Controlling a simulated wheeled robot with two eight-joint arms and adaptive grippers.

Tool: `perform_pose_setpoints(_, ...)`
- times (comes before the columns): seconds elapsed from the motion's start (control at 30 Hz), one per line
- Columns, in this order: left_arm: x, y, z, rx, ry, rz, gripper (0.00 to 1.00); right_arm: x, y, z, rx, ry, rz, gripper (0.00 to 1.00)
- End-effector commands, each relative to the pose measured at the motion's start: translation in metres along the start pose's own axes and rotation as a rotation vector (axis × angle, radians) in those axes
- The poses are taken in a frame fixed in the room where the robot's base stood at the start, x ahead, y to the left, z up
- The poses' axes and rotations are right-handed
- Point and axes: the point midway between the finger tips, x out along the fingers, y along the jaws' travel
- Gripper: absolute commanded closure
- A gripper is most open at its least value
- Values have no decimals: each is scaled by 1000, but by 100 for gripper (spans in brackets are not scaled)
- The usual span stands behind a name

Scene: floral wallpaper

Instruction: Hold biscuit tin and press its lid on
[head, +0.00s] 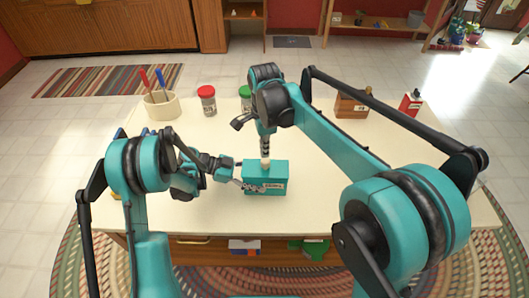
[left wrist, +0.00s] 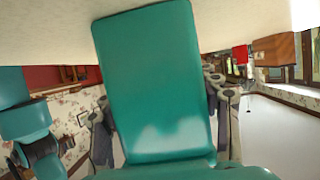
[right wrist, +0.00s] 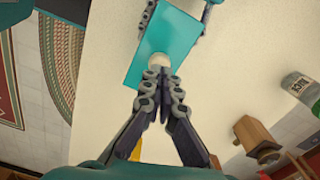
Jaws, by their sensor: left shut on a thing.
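The teal biscuit tin (head: 265,186) stands near the table's front edge, with a pale label on its front. Its teal lid (right wrist: 148,40) is on top and has a pale round knob (head: 265,162); whether it sits fully down I cannot tell. My left gripper (head: 239,176) is shut on the tin from its left side, and the left wrist view shows the tin (left wrist: 150,75) between the fingers. My right gripper (head: 265,152) points down over the lid. In the right wrist view its fingers are together, with their tips at the knob.
A cream pot (head: 162,107) with red and blue handled tools, a red-lidded jar (head: 207,101) and a green-lidded jar (head: 245,92) stand at the back. A wooden box (head: 351,105) and a red container (head: 411,103) stand at the right. The table right of the tin is clear.

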Motion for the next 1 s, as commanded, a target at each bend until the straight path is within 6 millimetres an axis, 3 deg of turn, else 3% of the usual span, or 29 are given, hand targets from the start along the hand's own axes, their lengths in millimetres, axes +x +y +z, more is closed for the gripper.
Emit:
perform_pose_setpoints(0.5, 0, 0, 0, 0, 0, 0, 66, -32, 0, 0, 0, 0, 0, 100)
perform_pose_setpoints(0.93, 0, 0, 0, 0, 0, 0, 66, -34, 0, 0, 0, 0, 0, 100)
perform_pose_setpoints(0.97, 0, 0, 0, 0, 0, 0, 31, -34, 0, 0, 0, 0, 0, 100)
perform_pose_setpoints(1.0, 0, 0, 0, 0, 0, 0, 20, -34, 0, 0, 0, 0, 0, 100)
